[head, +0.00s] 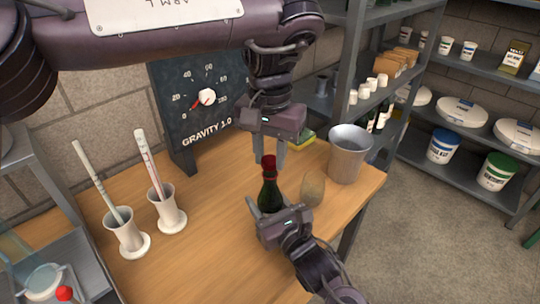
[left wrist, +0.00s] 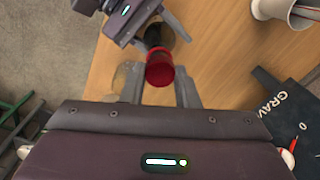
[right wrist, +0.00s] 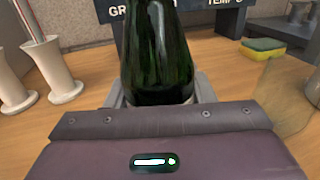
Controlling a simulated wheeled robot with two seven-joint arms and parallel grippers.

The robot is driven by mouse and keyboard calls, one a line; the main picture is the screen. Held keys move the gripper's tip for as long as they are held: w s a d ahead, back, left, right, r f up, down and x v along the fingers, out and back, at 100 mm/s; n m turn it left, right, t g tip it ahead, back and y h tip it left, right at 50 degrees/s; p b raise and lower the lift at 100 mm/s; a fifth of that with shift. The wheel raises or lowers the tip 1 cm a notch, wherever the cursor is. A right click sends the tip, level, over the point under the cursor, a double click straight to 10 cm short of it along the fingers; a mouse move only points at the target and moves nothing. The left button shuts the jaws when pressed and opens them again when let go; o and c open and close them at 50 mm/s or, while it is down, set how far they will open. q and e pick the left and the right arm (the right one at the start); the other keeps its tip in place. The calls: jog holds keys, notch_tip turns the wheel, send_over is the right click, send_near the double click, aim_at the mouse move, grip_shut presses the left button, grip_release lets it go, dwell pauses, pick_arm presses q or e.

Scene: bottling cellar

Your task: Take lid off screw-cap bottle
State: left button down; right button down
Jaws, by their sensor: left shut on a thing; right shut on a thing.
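The dark green bottle (head: 270,192) stands upright above or on the wooden bench, with a red screw cap (head: 268,163) at the top of its neck. My left gripper (head: 269,157) comes down from above and is shut on the red cap, which also shows between its fingers in the left wrist view (left wrist: 159,69). My right gripper (head: 270,210) is shut on the bottle's body, which fills the middle of the right wrist view (right wrist: 158,60). I cannot tell whether the cap is loose. The bottle's base is hidden behind my right gripper.
A metal bucket (head: 349,155) and a tan rounded thing (head: 313,188) stand to the right of the bottle. Two white cylinders (head: 168,212) with rods stand left. A gravity dial board (head: 195,100) and a yellow-green sponge (right wrist: 262,48) are behind. Shelves stand at the right.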

aim_at(270, 160)
pick_arm(q)
jog(key=shift+r, duration=0.55)
jog(key=shift+s+r, duration=0.1)
jog(key=shift+r, duration=1.9)
pick_arm(e)
jog(key=c, duration=0.6)
grip_release()
